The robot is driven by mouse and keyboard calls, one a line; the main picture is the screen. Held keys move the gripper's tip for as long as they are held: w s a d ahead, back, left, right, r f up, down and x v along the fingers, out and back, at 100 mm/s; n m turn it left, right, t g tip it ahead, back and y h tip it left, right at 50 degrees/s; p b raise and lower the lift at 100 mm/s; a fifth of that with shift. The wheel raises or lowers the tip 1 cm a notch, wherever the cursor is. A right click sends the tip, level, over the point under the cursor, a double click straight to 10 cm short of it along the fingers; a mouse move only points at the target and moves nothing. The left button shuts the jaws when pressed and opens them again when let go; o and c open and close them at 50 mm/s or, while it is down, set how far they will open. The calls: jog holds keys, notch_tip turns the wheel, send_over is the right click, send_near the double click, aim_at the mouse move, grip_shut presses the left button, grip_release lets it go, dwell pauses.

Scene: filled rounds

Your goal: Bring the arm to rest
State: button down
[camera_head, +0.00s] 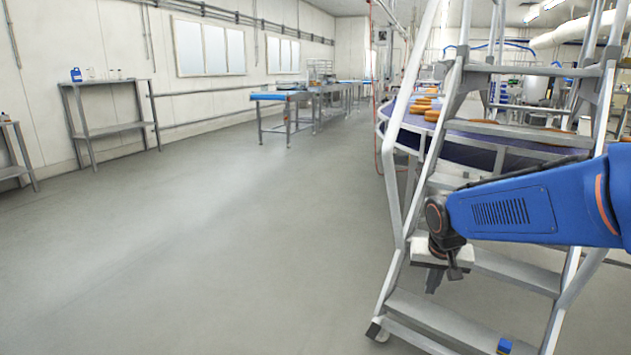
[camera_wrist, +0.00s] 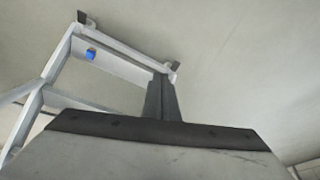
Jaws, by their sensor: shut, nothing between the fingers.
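My arm, with a blue cover, reaches in from the right edge of the head view. My gripper (camera_head: 444,277) hangs at its end, pointing down, in front of the metal step ladder (camera_head: 405,140). In the wrist view my gripper (camera_wrist: 161,90) shows its dark fingers together with nothing between them. Beyond the fingertips are the grey floor (camera_wrist: 240,65) and the foot of the ladder (camera_wrist: 125,48). I cannot tell whether the gripper touches the ladder.
A round conveyor table (camera_head: 480,142) with orange-brown rounds (camera_head: 432,115) stands behind the ladder. Metal shelves (camera_head: 108,130) stand along the left wall, with a blue container (camera_head: 76,75) on top. A blue-topped bench (camera_head: 281,96) is farther back. The floor (camera_head: 220,240) at left and centre is clear.

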jog(key=s+r+n+t+y, duration=0.1)
jog(key=s+r+n, duration=0.2)
jog(key=s, duration=2.1)
jog(key=shift+s, duration=0.4)
